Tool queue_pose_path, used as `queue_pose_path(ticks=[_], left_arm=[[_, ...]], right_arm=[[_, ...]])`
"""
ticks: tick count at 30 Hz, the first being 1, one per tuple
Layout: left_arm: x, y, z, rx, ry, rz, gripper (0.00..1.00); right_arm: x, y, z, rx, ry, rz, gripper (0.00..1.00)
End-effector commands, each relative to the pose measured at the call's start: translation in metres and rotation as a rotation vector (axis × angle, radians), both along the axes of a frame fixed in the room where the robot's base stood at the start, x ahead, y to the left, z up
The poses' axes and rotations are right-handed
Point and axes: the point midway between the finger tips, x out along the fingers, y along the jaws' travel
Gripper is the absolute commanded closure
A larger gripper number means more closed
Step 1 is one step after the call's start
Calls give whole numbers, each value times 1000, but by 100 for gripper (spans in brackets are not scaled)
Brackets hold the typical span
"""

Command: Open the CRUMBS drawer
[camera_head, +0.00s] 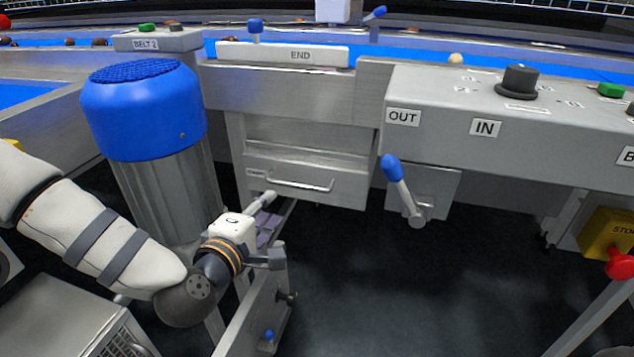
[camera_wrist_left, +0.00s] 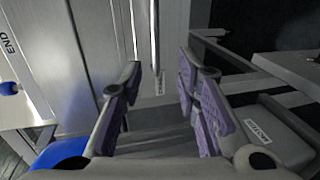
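The drawer (camera_head: 345,190) is a grey metal front with a bar handle (camera_head: 300,185), below the END plate. A small label (camera_head: 256,173) sits at its upper left, too small to read. The drawer looks closed. My left gripper (camera_head: 268,212) is in front of and below the handle's left end, apart from it. In the left wrist view the gripper's purple-padded fingers (camera_wrist_left: 160,80) are spread with nothing between them. The handle (camera_wrist_left: 155,35) runs upright there, beyond the fingertips and roughly between them. My right gripper is not in view.
A blue-topped motor (camera_head: 145,115) stands left of the drawer, close to my left arm. A blue-knobbed lever (camera_head: 400,185) hangs to the right. A grey panel (camera_head: 258,315) with a knob stands below the gripper. Dark floor (camera_head: 400,290) is open at centre right.

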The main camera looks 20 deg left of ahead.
Motion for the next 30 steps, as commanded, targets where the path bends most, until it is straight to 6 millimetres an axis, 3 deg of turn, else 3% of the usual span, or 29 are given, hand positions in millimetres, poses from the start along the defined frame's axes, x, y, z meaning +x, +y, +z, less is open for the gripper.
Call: queue_pose_path(ticks=[5,12,16,21,27,30], left_arm=[[27,1,0,-8,-16,9,70],[86,-1,-15,-4,-13,7,70],[108,-2,-20,-5,-10,7,70],[119,-3,-21,-6,-9,5,70],[119,-3,-21,-5,-9,5,70],[119,-3,-21,-5,-9,5,91]], right_arm=[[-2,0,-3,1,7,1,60],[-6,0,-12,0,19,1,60],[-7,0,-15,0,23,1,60],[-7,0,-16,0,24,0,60],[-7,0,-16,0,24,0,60],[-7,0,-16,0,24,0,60]])
